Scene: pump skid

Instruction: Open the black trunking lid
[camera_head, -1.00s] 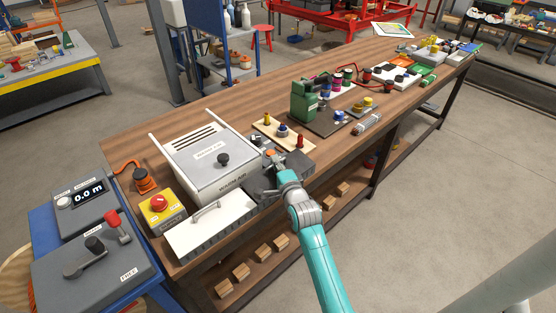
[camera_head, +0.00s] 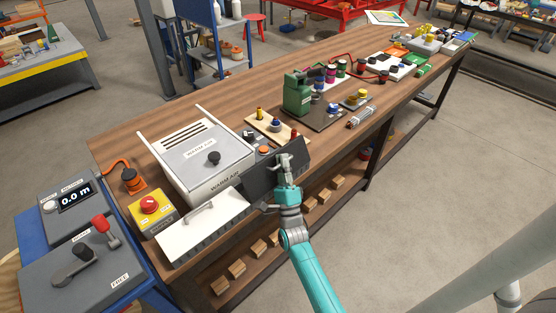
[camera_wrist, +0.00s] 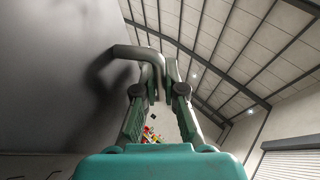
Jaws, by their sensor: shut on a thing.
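The black trunking lid (camera_head: 262,178) is a dark grey panel at the table's front edge, right of the warm air box. It stands tilted up, its broad face toward the front. In the wrist view, the lid (camera_wrist: 50,70) fills the left side as a large dark surface, with a bent bar handle (camera_wrist: 128,50) standing out from it. My gripper (camera_head: 285,162) is in front of the lid and shut on this handle; in the wrist view my gripper (camera_wrist: 156,75) has its fingers around the bar's end. What lies inside the trunking is mostly hidden behind the lid.
The warm air box (camera_head: 203,158) stands directly left of the lid. A white-lidded trunking (camera_head: 203,224) with a handle and a yellow box with a red button (camera_head: 150,206) are further left. A wooden board with pegs (camera_head: 277,126) lies close behind. The floor at right is open.

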